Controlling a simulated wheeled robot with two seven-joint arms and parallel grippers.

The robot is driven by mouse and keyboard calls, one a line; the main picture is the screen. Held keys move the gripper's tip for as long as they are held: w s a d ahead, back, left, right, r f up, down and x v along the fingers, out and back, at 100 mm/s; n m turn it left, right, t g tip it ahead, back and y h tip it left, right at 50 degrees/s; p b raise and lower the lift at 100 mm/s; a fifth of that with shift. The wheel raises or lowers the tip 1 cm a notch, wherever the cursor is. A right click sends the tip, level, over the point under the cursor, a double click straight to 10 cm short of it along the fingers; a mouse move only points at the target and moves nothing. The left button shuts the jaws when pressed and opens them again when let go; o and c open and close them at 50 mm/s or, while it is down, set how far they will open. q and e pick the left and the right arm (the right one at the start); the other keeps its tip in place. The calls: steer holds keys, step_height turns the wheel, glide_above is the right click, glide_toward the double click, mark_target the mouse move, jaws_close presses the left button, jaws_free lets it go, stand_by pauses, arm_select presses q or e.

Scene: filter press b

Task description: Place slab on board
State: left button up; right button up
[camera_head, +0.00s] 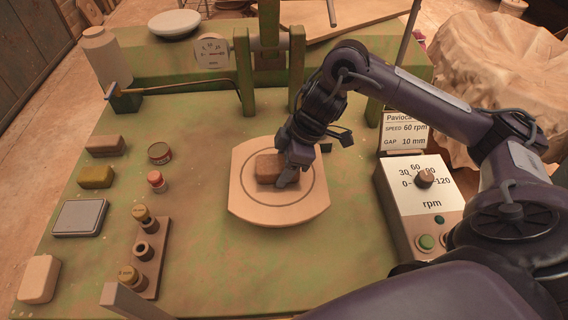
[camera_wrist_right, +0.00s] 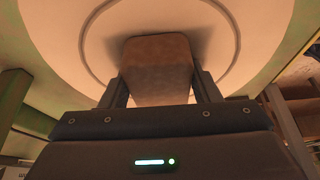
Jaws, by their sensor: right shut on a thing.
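The brown slab (camera_head: 268,168) is a small rounded block within the ring drawn on the pale wooden board (camera_head: 252,207). My right gripper (camera_head: 286,172) reaches it from the right and is shut on it. In the right wrist view the slab (camera_wrist_right: 157,68) sits between the two fingers (camera_wrist_right: 160,92), with the board (camera_wrist_right: 60,30) and its ring behind it. I cannot tell whether the slab touches the board or is just above it. My left gripper is not in view.
A rack (camera_head: 146,255) stands nearby. A control box (camera_head: 420,200) stands right of the board; a green frame (camera_head: 244,75) stands behind.

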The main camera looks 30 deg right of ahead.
steer(key=shift+s+f, duration=0.3)
steer(key=shift+f, duration=0.3)
steer(key=o, duration=0.9)
steer(key=shift+s, duration=0.1)
steer(key=shift+c, duration=0.2)
steer(key=o, duration=0.4)
steer(key=shift+f, duration=0.2)
steer(key=shift+r, duration=0.1)
steer(key=shift+a+r, duration=0.1)
steer(key=shift+r, duration=0.25)
steer(key=p+v, duration=0.1)
steer(key=v, duration=0.3)
steer(key=p+v, duration=0.2)
steer(key=v, duration=0.2)
steer(key=w+p+v, duration=0.1)
steer(key=v, duration=0.3)
steer(key=shift+s+r+p, duration=0.1)
steer(key=shift+r+p, duration=0.3)
